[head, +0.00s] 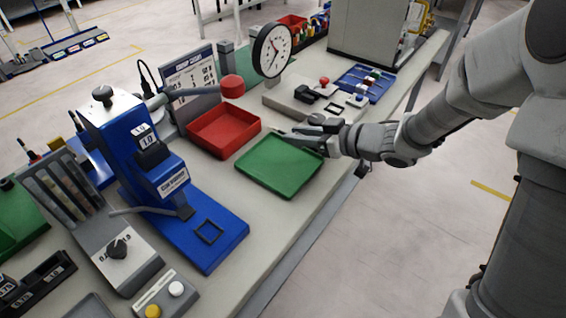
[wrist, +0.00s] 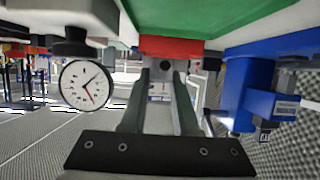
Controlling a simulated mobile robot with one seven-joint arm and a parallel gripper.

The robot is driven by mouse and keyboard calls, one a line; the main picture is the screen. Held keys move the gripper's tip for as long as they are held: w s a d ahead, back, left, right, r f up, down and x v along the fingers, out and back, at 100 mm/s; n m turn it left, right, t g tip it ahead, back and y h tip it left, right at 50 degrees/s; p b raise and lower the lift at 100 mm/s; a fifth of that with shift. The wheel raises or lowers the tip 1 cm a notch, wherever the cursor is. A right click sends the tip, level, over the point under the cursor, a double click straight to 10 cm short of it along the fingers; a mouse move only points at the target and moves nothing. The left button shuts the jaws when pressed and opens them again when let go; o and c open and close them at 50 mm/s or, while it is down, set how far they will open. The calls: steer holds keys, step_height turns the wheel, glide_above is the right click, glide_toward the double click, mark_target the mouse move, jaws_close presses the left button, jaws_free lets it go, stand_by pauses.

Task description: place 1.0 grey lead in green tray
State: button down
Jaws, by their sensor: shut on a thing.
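The green tray (head: 278,168) lies on the bench in the middle of the head view and looks empty. Part of it shows upside down along the top of the wrist view (wrist: 200,14). My gripper (head: 284,134) reaches in from the right, with its fingers above the tray's back edge.
A red tray (head: 222,130) sits just behind the green one. A blue press (head: 150,165) stands to the left, and a round dial (head: 272,50) rises behind. A red knob on an arm (head: 231,86) overhangs the red tray. The bench's front edge is close to the green tray.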

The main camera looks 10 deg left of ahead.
mark_target(283, 166)
steer(key=a, duration=0.1)
steer(key=s+a+f, duration=0.1)
steer(key=a+f+b, duration=0.1)
steer(key=shift+s, duration=0.3)
steer(key=shift+f+b, duration=0.8)
steer(key=shift+f, duration=1.2)
steer(key=shift+f, duration=0.1)
steer(key=shift+f, duration=0.15)
steer(key=c, duration=0.7)
jaws_free()
steer(key=shift+o, duration=0.2)
